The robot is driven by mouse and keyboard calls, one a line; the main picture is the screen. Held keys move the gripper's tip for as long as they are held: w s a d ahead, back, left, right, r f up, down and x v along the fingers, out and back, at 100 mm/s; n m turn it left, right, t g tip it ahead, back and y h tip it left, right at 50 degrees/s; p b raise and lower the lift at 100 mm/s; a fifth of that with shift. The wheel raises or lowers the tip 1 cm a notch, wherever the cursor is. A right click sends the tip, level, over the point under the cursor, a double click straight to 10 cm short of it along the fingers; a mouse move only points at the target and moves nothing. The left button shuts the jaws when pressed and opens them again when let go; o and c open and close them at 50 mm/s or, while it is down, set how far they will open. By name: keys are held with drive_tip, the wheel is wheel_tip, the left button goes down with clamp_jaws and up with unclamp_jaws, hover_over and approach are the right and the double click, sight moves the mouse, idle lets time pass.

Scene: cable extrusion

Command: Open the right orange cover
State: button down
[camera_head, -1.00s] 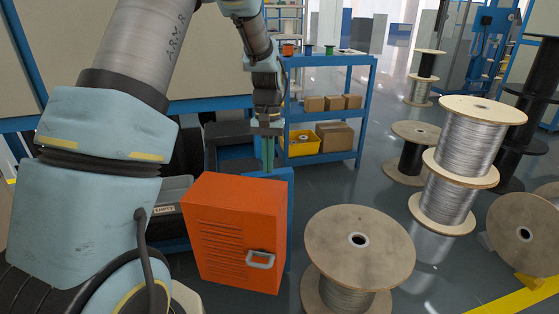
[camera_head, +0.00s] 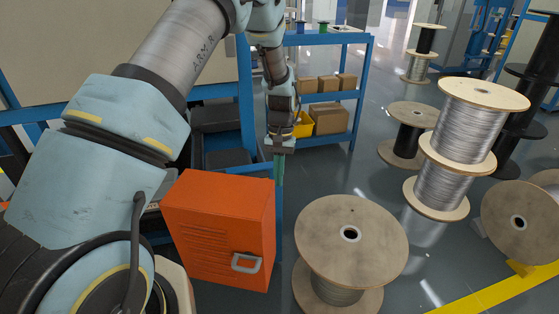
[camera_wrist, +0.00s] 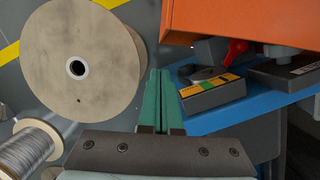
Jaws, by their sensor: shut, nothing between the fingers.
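The orange cover (camera_head: 218,222) is a box-like cabinet with slotted vents and a grey handle (camera_head: 246,263) low on its front right. It looks closed in the head view. Its orange edge (camera_wrist: 240,18) also shows at the top right of the wrist view. My gripper (camera_head: 279,172) has green fingers and hangs just behind and right of the cover's top right corner, apart from it. In the wrist view my gripper (camera_wrist: 160,85) is shut with nothing between the fingers. The handle is not visible in the wrist view.
A large wooden spool (camera_head: 351,240) stands right of the cover. It also shows at left in the wrist view (camera_wrist: 82,62). A blue frame (camera_wrist: 228,112) carries a panel with yellow and green labels (camera_wrist: 212,92). A blue shelf (camera_head: 322,90) with boxes stands behind.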

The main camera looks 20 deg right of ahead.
drive_tip(key=s, duration=0.1)
drive_tip(key=s+a, duration=0.1)
drive_tip(key=shift+s+a+r, duration=0.25)
drive_tip(key=shift+s+a, duration=0.15)
